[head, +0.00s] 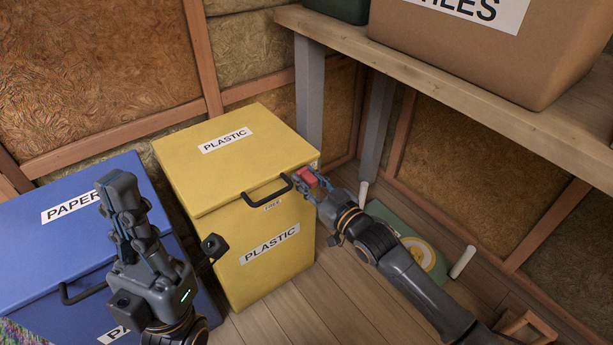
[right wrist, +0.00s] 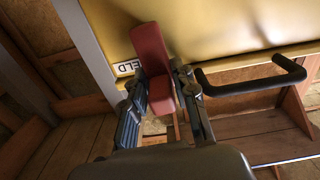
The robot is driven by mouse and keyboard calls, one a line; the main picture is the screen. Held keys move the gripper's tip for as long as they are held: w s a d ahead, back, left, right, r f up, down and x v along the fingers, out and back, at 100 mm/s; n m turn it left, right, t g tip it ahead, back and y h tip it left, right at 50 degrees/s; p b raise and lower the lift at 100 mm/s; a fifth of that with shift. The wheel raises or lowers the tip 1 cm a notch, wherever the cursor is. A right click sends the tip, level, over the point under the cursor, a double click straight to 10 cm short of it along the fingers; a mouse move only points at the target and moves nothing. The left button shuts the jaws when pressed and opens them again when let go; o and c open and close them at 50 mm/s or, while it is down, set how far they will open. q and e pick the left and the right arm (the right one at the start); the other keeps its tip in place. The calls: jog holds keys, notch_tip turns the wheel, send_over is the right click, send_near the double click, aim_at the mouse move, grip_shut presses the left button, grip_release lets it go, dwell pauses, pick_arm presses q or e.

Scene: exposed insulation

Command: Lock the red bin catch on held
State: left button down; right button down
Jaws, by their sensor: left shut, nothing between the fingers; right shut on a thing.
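The red catch (head: 307,175) is at the right end of the front of the yellow PLASTIC bin (head: 220,175), near the lid edge. My right gripper (head: 309,181) is shut on the catch. In the right wrist view the red catch (right wrist: 152,48) stands between the two fingers (right wrist: 162,95). A white label ending in "LD" (right wrist: 130,67) is beside the catch, partly hidden by it. My left gripper (head: 118,185) is shut and empty, raised over the blue bin.
The blue PAPER bin (head: 60,245) stands left of the yellow one. A wooden shelf (head: 440,85) with a cardboard box (head: 490,50) is at upper right. A green board with a yellow ring (head: 425,255) lies on the floor at right.

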jog(key=c, duration=1)
grip_release()
jog(key=shift+c, duration=0.2)
jog(key=shift+d, duration=0.1)
jog(key=v, duration=1.2)
